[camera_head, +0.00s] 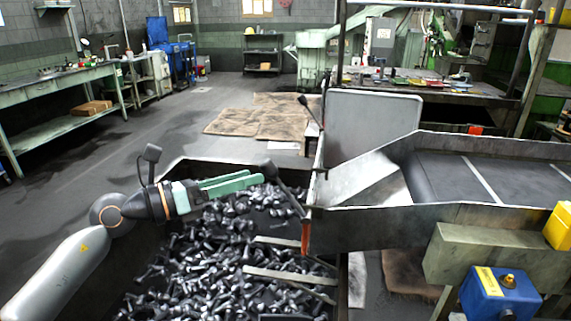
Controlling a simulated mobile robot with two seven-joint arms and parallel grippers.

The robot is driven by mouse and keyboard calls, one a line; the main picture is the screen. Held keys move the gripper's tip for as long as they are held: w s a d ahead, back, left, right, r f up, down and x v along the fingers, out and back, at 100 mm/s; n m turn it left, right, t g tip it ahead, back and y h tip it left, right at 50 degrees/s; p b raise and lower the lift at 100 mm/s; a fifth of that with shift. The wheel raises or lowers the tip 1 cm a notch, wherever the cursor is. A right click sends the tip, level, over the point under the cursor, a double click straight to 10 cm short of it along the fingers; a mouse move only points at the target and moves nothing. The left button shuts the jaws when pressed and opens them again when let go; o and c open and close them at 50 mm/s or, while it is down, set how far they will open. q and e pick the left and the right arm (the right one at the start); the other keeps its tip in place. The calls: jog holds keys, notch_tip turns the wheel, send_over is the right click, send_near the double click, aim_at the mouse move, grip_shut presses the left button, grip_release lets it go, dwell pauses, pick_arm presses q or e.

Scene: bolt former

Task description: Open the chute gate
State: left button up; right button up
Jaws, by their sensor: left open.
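The metal chute (365,185) stands right of centre, with its mouth toward the bolt bin (172,167). A large upright grey panel (372,125) stands at the chute's back side; I cannot tell for certain whether it is the gate. A thin rod with a dark knob (303,100) stands at the panel's left edge. A second dark lever (270,168) slants down to the chute's front left corner, by an orange end piece (305,235). My left gripper (257,182) is open, its green fingers pointing right above the bolts, close to this second lever. I cannot tell whether they touch.
The bin is full of loose dark bolts (215,255), with pale bars lying across it. A dark conveyor belt (480,175) runs right from the chute. A blue box (500,295) stands at the lower right. Open floor (165,130) lies behind the bin.

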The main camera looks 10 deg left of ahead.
pick_arm(q)
jog(key=p+x, duration=0.1)
jog(key=x, duration=0.8)
grip_shut()
dwell(1.2)
